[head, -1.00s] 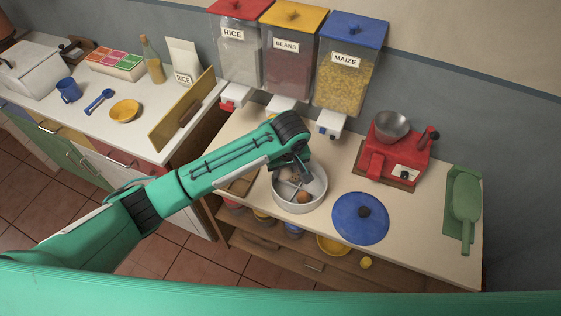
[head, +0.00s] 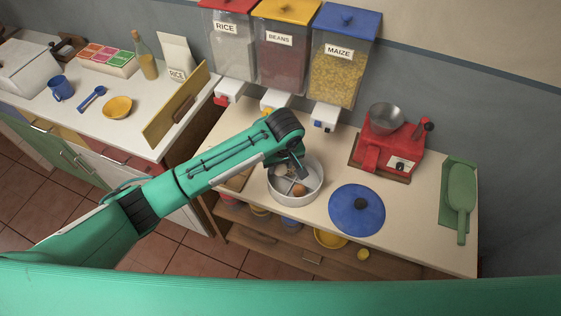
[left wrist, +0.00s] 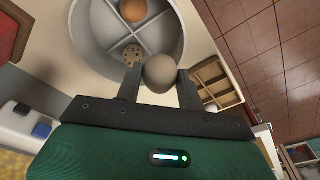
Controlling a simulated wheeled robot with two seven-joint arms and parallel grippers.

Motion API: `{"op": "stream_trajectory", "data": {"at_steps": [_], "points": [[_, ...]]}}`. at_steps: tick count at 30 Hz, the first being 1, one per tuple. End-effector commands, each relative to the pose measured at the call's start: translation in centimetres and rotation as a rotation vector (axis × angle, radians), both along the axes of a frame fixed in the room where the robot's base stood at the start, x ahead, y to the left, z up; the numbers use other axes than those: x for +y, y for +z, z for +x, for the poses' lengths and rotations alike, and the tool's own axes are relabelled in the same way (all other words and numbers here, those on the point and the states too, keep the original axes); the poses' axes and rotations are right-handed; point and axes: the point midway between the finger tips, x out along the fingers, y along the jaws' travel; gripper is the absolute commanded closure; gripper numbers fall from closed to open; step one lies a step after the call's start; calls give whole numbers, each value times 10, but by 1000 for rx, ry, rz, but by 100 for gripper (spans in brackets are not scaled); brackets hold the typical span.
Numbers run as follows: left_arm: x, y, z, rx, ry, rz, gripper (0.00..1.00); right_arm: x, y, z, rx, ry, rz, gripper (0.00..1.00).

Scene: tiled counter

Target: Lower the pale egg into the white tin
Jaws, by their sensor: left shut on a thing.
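The round white tin (head: 284,197), divided inside by crossing walls, stands on the counter in the head view; it also shows in the left wrist view (left wrist: 84,32). A brown egg (left wrist: 133,10) and a speckled egg (left wrist: 132,54) lie in separate compartments. My left gripper (left wrist: 160,82) is shut on the pale egg (left wrist: 160,72), which appears over the tin's near edge in the wrist view. In the head view my left gripper (head: 299,168) is over the tin and hides most of the held egg. My right gripper is not in view.
A blue lid (head: 352,212) lies right of the tin. A red scale (head: 390,150) and green scoop (head: 460,190) are farther right. A wooden compartment tray (left wrist: 217,84) lies beside the tin. Counter between lid and scoop is clear.

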Motion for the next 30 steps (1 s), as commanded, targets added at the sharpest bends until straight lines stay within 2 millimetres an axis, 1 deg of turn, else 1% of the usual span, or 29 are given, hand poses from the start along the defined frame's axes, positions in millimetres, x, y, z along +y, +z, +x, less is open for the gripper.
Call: {"op": "stream_trajectory", "data": {"at_steps": [21,30], "points": [[0,-37,0,1,1,0,69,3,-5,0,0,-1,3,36],[0,-50,0,0,1,0,69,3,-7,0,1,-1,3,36]]}}
